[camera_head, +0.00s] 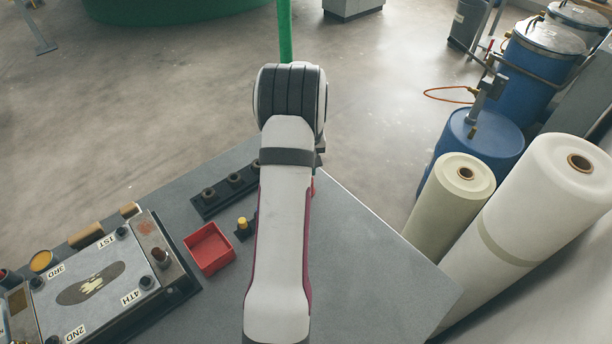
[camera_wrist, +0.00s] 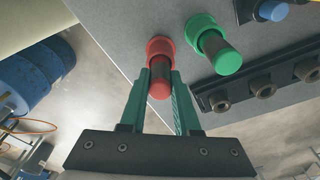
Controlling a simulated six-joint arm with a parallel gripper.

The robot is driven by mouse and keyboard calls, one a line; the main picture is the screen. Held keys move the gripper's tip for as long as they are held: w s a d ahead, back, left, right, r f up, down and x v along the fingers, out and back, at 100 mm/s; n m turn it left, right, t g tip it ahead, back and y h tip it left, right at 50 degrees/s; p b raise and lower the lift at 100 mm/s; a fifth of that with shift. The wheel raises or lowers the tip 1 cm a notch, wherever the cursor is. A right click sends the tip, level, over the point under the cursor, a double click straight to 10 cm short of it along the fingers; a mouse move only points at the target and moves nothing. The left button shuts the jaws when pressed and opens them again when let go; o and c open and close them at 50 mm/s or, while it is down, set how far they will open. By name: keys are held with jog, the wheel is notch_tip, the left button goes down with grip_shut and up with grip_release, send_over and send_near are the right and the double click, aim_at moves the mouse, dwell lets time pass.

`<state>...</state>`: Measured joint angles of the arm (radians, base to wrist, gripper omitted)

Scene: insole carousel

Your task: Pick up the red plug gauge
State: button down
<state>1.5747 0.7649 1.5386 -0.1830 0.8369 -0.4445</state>
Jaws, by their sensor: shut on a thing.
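The red plug gauge (camera_wrist: 160,88) shows in the wrist view, with a wide red collar and a dark middle band. My gripper (camera_wrist: 161,78) has its two green fingers closed on either side of it, shut on it. The gauge is near the table's edge in that view; I cannot tell whether it touches the table. In the head view my arm hides the gripper and nearly all of the gauge.
A green plug gauge (camera_wrist: 229,62) stands close to the right of the red one. A black socket rack (camera_wrist: 230,98) and a blue plug (camera_wrist: 272,10) lie farther right. In the head view, a red tray (camera_head: 209,248) and a labelled fixture (camera_head: 92,292) occupy the left.

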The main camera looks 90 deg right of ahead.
notch_tip(320, 180, up, 10)
jog(key=shift+r, duration=0.1)
dwell(0.4)
jog(key=shift+w, duration=0.15)
